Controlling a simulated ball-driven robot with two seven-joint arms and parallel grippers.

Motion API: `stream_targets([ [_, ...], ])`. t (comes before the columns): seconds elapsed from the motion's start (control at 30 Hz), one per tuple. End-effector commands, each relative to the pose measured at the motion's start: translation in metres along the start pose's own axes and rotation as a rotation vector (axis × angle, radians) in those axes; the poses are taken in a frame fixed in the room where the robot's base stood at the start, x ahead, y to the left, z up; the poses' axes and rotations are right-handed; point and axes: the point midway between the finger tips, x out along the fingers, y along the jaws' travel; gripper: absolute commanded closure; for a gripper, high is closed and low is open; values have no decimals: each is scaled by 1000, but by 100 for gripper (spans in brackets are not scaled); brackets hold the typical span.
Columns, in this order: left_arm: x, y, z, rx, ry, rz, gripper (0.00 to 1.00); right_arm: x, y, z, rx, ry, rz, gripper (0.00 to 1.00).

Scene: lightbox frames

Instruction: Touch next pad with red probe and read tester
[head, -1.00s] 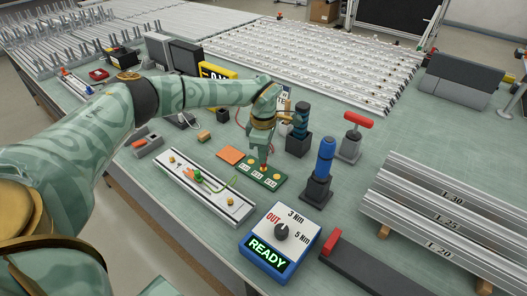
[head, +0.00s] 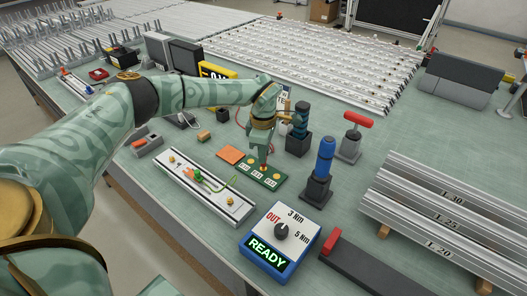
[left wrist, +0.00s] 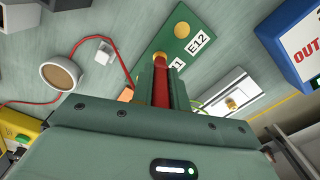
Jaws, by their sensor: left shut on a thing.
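My left gripper (head: 264,160) is shut on the red probe (left wrist: 161,88) and holds it pointing down over the green pad board (head: 275,181). In the left wrist view the board (left wrist: 170,42) shows round gold pads and white labels; one label reads E12. The probe's tip is at or just above the pad near the middle label; I cannot tell whether it touches. A bare gold pad (left wrist: 182,30) shows beside E12. A yellow device (head: 217,71), perhaps the tester, stands behind my left arm, its face partly hidden and unreadable. My right gripper is out of view.
A blue-and-white box (head: 280,236) reads READY in front. A blue-handled tool (head: 324,158) and a dark stand (head: 299,142) are right of the board. A metal rail tray (head: 205,188) lies left of it. A red wire (left wrist: 120,62) runs beside the board.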

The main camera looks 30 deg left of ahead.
Motion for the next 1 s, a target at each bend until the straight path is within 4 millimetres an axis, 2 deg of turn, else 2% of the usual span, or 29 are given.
stream_targets([
  [0.17, -8, -1, 0, 0, 1, -3, 100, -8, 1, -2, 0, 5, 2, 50],
  [0.7, -61, 0, 0, 0, 0, 0, 100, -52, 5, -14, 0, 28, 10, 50],
  [1.0, -59, 0, 0, 1, 1, -1, 100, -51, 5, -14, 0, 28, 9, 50],
])
